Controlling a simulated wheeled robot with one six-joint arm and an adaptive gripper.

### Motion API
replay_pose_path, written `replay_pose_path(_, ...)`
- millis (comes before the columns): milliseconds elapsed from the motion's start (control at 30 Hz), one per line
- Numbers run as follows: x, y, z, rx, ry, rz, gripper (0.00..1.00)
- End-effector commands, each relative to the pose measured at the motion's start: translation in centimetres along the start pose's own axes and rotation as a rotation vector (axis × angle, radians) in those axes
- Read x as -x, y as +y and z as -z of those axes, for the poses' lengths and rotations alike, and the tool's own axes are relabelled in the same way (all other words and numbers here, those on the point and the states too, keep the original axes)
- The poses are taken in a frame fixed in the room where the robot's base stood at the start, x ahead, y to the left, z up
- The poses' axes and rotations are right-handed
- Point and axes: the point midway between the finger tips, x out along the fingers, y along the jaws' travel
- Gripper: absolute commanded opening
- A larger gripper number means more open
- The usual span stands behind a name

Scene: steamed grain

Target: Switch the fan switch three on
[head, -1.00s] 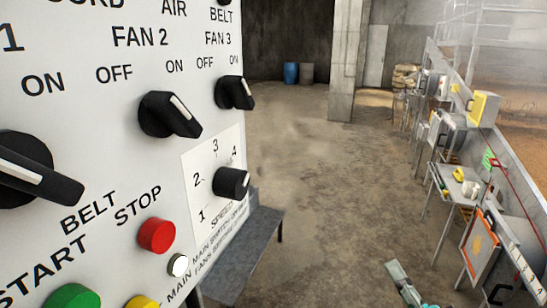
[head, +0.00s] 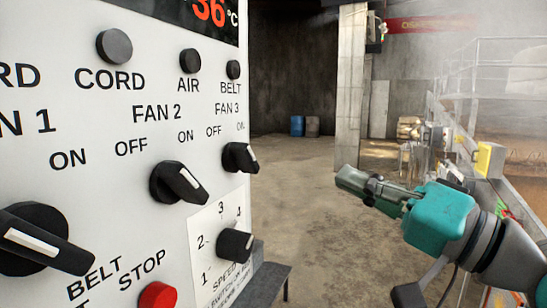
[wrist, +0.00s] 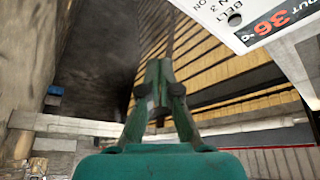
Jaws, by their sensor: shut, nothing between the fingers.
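The fan 3 switch (head: 236,158) is a black rotary knob on a white control panel (head: 85,215) at the left of the head view. It sits below the label FAN 3, with OFF on its left and a partly hidden ON on its right. A white mark shows on the right side of its handle. My gripper (head: 347,180) is teal and grey, to the right of the panel and pointing left. It is shut and empty, with a visible gap between it and the knob. The wrist view shows its closed fingers (wrist: 157,90) and a panel corner (wrist: 240,25) at upper right.
The fan 2 knob (head: 178,183) is left of the fan 3 switch, and the speed dial (head: 235,245) is just below it. A red stop button (head: 157,296) is lower. Open floor lies beyond the panel.

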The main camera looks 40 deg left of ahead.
Motion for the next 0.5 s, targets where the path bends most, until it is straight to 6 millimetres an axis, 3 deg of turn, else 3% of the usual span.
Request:
replay_pose_path(33,-0.4,-1.2,0.1,0.008,-0.020,0.010,0.00)
replay_pose_path(200,-1.0,-3.5,0.0,0.019,-0.069,0.026,0.00)
replay_pose_path(500,-1.2,-4.1,-0.1,0.020,-0.084,0.030,0.00)
